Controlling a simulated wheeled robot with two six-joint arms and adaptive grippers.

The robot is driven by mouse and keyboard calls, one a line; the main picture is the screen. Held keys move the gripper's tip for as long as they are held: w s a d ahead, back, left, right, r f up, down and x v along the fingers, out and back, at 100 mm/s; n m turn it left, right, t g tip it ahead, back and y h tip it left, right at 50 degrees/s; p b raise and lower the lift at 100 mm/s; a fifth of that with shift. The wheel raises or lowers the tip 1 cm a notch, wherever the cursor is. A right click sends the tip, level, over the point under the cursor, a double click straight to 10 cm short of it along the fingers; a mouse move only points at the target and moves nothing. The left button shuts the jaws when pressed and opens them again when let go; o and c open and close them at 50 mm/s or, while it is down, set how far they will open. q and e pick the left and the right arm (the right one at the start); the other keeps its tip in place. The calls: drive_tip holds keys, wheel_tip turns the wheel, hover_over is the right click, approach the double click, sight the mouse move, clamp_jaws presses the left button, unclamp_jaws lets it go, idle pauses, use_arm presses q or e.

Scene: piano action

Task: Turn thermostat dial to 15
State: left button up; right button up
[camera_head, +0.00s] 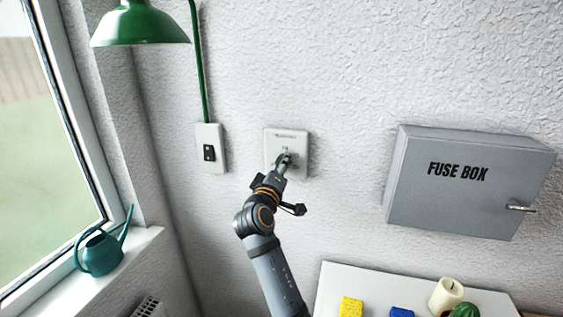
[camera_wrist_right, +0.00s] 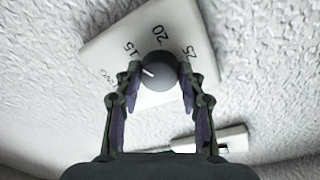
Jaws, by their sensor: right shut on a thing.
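The thermostat is a square white plate (camera_head: 298,137) on the wall, left of the fuse box. Its round grey dial (camera_wrist_right: 158,72) shows in the right wrist view, with the numbers 15, 20 and 25 printed around it. A short white mark on the dial lies on its left side, pointing left and a little below the 15. My right gripper (camera_wrist_right: 157,75) has its fingers on both sides of the dial and is shut on it. In the head view the right gripper (camera_head: 285,160) covers the dial. My left gripper is in neither view.
A grey fuse box (camera_head: 465,185) sticks out from the wall on the right. A teal watering can (camera_head: 100,252) stands on the windowsill.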

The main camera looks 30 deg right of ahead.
drive_tip(key=shift+n, duration=0.5)
drive_tip(key=o, duration=1.2)
